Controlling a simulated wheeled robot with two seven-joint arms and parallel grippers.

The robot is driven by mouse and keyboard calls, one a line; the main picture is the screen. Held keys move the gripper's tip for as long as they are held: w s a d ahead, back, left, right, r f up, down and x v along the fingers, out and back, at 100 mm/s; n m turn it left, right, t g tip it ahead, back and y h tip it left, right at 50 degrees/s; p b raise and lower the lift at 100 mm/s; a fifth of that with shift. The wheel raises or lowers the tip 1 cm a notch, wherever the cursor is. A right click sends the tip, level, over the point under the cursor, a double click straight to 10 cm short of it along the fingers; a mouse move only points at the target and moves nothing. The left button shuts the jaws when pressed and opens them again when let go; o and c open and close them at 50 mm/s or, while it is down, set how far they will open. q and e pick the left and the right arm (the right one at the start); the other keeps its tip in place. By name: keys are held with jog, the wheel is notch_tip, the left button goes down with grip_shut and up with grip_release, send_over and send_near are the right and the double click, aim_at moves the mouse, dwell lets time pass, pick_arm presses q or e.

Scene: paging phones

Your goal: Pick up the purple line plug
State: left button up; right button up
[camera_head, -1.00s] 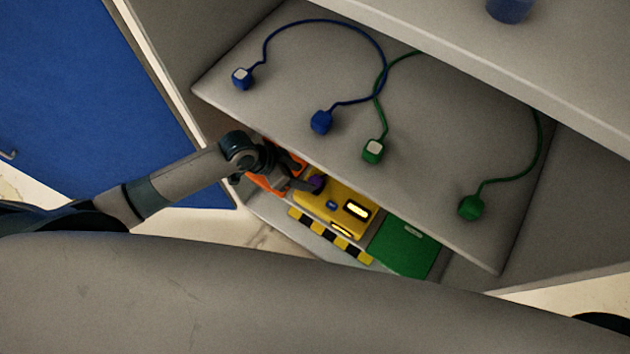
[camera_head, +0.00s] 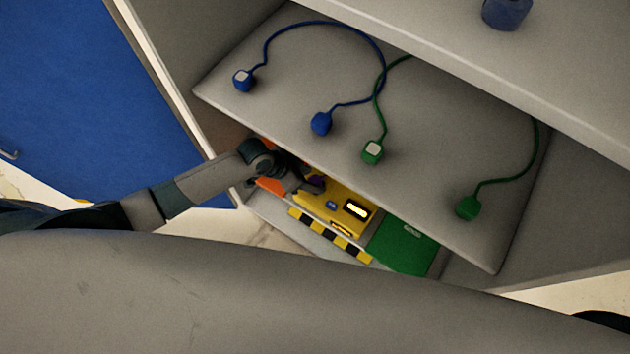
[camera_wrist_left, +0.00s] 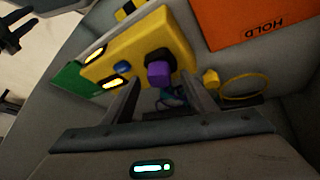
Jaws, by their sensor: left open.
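The purple line plug (camera_wrist_left: 159,74) sits at the yellow box (camera_wrist_left: 135,50), and in the left wrist view it lies between and just beyond the fingertips of my left gripper (camera_wrist_left: 160,88). In the head view the purple plug (camera_head: 317,182) is partly hidden by my left gripper (camera_head: 306,185), which reaches in from the left below the shelf edge. My left gripper is open, one finger on each side of the plug. I cannot tell whether a finger touches it. My right gripper is not in view.
The grey shelf (camera_head: 300,60) overhangs the yellow box. It bears blue plugs (camera_head: 321,122) and green plugs (camera_head: 470,207) on cords. An orange panel marked HOLD (camera_wrist_left: 260,20) and a green panel (camera_head: 402,246) flank the box. A yellow ring (camera_wrist_left: 245,90) lies near the right finger.

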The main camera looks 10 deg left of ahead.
pick_arm(q)
jog(key=shift+w+d+f, duration=0.1)
jog(key=shift+d+f, duration=0.05)
jog(key=shift+f, duration=0.2)
jog(key=c, duration=1.3)
jog(key=shift+r, duration=0.1)
